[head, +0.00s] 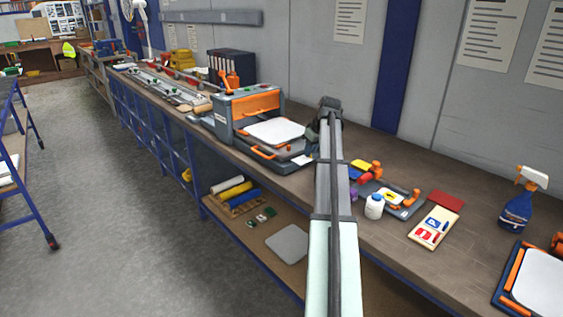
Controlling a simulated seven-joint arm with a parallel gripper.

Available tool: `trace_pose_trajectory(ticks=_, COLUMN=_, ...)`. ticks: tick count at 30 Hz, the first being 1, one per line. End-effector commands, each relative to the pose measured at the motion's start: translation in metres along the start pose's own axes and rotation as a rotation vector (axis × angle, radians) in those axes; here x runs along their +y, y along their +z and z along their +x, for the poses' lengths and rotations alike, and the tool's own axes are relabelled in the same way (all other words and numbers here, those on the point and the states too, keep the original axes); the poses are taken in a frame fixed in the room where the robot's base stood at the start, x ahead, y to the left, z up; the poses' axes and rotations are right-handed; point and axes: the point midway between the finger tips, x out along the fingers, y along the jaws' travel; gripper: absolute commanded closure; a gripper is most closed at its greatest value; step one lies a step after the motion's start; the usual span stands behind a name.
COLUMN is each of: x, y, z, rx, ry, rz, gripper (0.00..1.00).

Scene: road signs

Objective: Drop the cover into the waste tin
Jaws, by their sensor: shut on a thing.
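My arm reaches from the bottom of the head view over the workbench (410,255). Its dark end, with my gripper (313,138), is small and partly behind my arm, beside the right side of the grey press. The fingertips are not clear. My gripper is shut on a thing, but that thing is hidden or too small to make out. I cannot pick out the cover with certainty. I cannot make out a waste tin either.
The orange and grey press (248,108) has a white pad (274,132) in front. Right of my arm are a white bottle (375,208), a cream board (435,228), a red sheet (446,200) and a blue spray bottle (518,208). A grey plate (288,244) lies on the lower shelf.

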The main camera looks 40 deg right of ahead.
Motion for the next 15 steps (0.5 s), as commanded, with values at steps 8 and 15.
trace_pose_trajectory(ticks=8, x=0.069, y=0.033, z=-0.044, rx=0.0, ry=-0.002, rz=-0.005, gripper=1.0)
trace_pose_trajectory(ticks=15, x=0.089, y=0.047, z=-0.058, rx=0.001, ry=-0.005, rz=-0.01, gripper=1.0)
